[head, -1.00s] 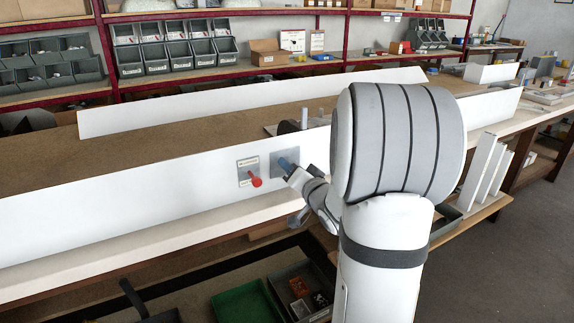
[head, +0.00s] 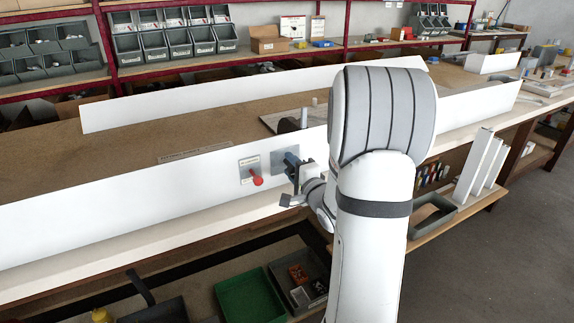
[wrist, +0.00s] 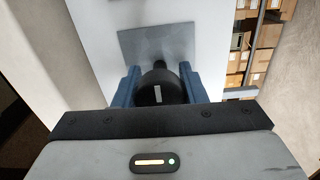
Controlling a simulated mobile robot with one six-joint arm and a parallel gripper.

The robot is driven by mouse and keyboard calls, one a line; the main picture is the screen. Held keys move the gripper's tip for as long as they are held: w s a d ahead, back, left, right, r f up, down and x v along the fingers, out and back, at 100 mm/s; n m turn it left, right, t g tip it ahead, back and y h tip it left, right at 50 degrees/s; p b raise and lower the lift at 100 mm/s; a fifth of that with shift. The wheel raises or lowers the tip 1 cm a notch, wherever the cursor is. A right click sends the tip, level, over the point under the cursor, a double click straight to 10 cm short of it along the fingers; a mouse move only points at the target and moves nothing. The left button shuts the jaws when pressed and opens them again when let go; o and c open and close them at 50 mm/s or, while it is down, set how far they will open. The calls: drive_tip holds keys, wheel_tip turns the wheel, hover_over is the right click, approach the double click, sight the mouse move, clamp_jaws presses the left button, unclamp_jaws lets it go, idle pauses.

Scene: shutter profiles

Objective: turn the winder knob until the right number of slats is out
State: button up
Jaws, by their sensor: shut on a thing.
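The winder knob (wrist: 160,86) is black with a small pale mark, and sits in front of a grey square plate (wrist: 146,46) on the white front panel. My gripper (wrist: 159,90) has its blue fingers on both sides of the knob and is shut on it. In the head view my gripper (head: 292,165) reaches the grey plate from the front, and the knob itself is mostly hidden there. A thin light strip with dark marks (head: 195,151) shows on the brown bench top just behind the front panel; I cannot tell separate slats on it.
A red-handled lever (head: 257,181) on a labelled plate sits just left of the knob. White boards (head: 270,88) edge the bench. Below are a green tray (head: 250,296) and a grey bin (head: 300,283). White profiles (head: 480,165) stand at right.

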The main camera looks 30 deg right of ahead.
drive_tip(key=shift+m, duration=0.6)
drive_tip(key=o, duration=1)
drive_tip(key=s, duration=0.7)
drive_tip(key=shift+s+d, duration=0.15)
drive_tip(key=shift+s, duration=0.25)
